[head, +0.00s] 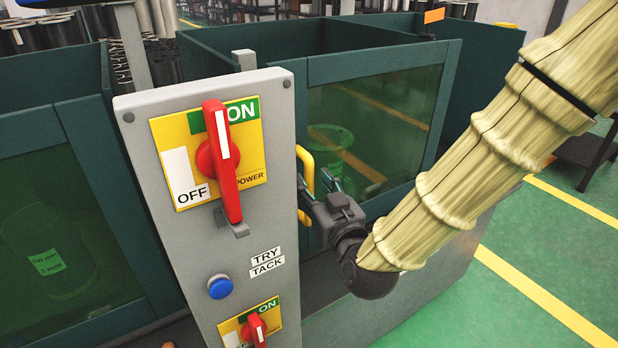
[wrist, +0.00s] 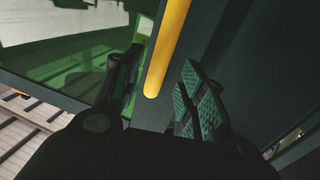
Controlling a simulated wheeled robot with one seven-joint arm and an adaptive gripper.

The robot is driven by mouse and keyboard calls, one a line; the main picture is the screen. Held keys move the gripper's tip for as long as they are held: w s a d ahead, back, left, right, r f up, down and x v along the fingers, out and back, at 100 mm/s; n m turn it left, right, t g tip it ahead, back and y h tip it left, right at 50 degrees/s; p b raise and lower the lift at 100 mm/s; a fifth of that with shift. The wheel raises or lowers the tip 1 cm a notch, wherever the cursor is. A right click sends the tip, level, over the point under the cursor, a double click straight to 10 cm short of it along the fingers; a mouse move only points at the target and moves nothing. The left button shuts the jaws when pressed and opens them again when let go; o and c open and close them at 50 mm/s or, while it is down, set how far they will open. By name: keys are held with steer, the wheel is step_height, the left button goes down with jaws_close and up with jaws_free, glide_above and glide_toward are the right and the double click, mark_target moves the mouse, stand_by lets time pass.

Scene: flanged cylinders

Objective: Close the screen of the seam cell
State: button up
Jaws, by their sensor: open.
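A dark green framed screen with a tinted green window (head: 375,120) stands to the right of the grey control panel. A yellow bar handle (head: 306,168) shows just past the panel's right edge, by the screen's left side. My gripper (head: 318,186) is open at this handle. In the wrist view, the yellow handle (wrist: 168,45) runs between my two open fingers (wrist: 163,70), with its rounded lower end near them; I see no clear contact. The screen's left edge is partly hidden behind the panel. No label shows which cell is the seam cell.
The grey control panel (head: 210,255) stands close left of my gripper, with a red power switch (head: 219,160) turned upright, a blue button (head: 221,287) and a smaller red switch (head: 257,330). Another tinted window (head: 60,230) is at left.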

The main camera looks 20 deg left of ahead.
steer(key=v, duration=0.8)
steer(key=shift+r, duration=0.15)
